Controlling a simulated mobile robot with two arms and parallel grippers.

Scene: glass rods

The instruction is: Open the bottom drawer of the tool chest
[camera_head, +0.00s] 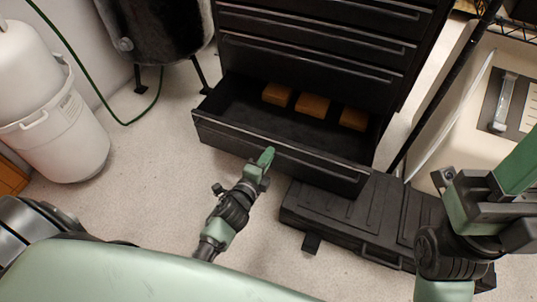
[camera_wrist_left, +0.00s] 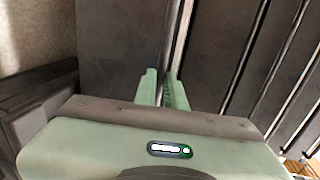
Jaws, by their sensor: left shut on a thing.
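The black tool chest (camera_head: 310,42) stands at the top of the head view. Its bottom drawer (camera_head: 225,132) is pulled out, with its inside showing. My left gripper (camera_head: 266,157) is at the drawer's front, shut on the drawer handle (camera_head: 310,163). In the left wrist view the two green fingers (camera_wrist_left: 163,88) are on either side of the handle bar (camera_wrist_left: 170,40). The fingertips partly hide the grip. My right gripper (camera_head: 478,200) is at the right, apart from the chest, and its jaws are unclear.
Three wooden blocks (camera_head: 312,105) lie in the open drawer. A black case (camera_head: 335,215) lies on the floor beside and partly below the drawer front. A white container (camera_head: 55,130) stands at left, near a black tank (camera_head: 160,30). Floor left of the drawer is clear.

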